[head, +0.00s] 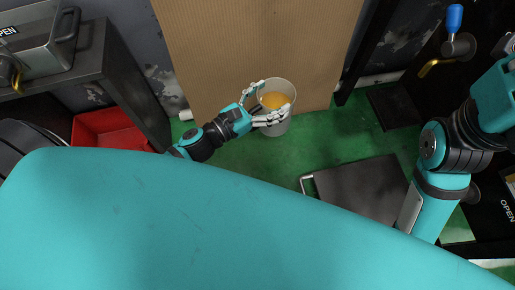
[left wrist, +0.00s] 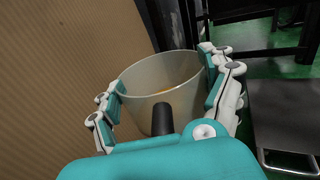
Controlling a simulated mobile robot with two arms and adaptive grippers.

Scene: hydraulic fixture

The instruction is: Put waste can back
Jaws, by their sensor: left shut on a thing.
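The waste can (head: 277,120) is a pale, translucent round bin with something orange-yellow inside. In the head view it is in front of a large cardboard panel, over the green floor. My left gripper (head: 263,102) is shut on the can, with its fingers at the sides near the rim. In the left wrist view the can (left wrist: 165,82) sits between the two fingers of the left gripper (left wrist: 163,88), its rim tilted in the picture. Whether its base touches the floor is hidden. My right arm shows at the right of the head view, but its gripper is not seen.
The cardboard panel (head: 225,50) stands close behind the can. A dark flat plate with a metal handle (head: 355,188) lies on the green floor (head: 330,140) to the right. A red bin (head: 105,127) and a dark bench (head: 115,75) are at the left.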

